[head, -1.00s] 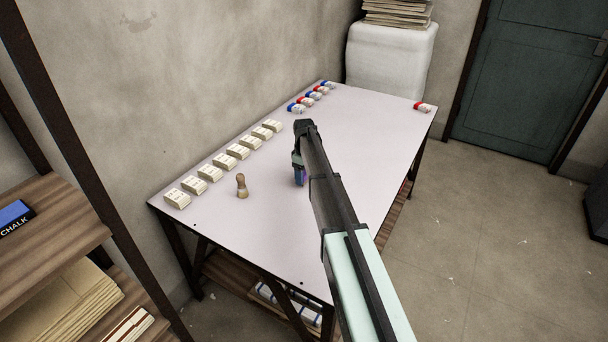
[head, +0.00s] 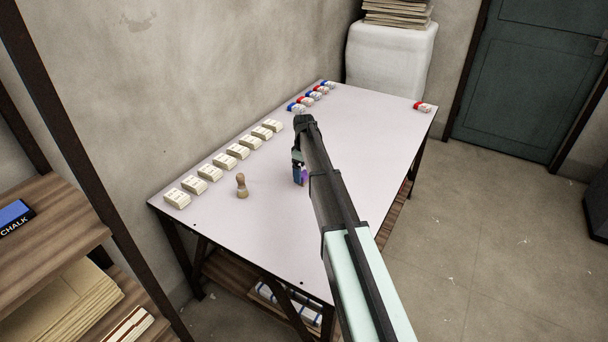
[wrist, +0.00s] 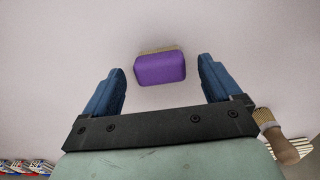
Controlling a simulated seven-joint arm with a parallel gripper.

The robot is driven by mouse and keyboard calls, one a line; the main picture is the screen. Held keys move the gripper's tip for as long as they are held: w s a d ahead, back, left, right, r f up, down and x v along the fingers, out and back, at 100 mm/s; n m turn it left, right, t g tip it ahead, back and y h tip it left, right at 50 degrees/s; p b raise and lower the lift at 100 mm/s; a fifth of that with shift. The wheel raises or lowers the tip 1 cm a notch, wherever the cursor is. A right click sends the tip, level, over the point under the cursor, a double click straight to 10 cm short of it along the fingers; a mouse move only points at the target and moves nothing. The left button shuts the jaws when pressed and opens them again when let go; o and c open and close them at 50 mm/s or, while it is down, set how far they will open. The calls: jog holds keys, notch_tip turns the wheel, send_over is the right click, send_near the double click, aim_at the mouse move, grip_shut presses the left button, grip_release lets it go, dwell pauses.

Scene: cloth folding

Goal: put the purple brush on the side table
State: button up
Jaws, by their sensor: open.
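The purple brush (wrist: 160,69) lies on the pale table, with a tan edge of bristles along its far side in the wrist view. My gripper (wrist: 161,75) is open, its two blue fingers apart on either side of the brush, with gaps between finger and brush on both sides. In the head view only a small part of the purple brush (head: 304,176) shows beside my gripper (head: 299,177); my arm hides the rest. The pale table (head: 370,130) stands against the wall. I cannot tell which surface is the side table.
Several cream blocks (head: 238,151) line the wall edge. Red and blue pieces (head: 307,98) sit at the far end, with one red-and-white piece (head: 423,107) at the far right corner. A wooden shelf (head: 45,225) is at left.

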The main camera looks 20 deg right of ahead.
aim_at(304, 173)
notch_tip(304, 173, up, 10)
jog(key=shift+r, duration=0.25)
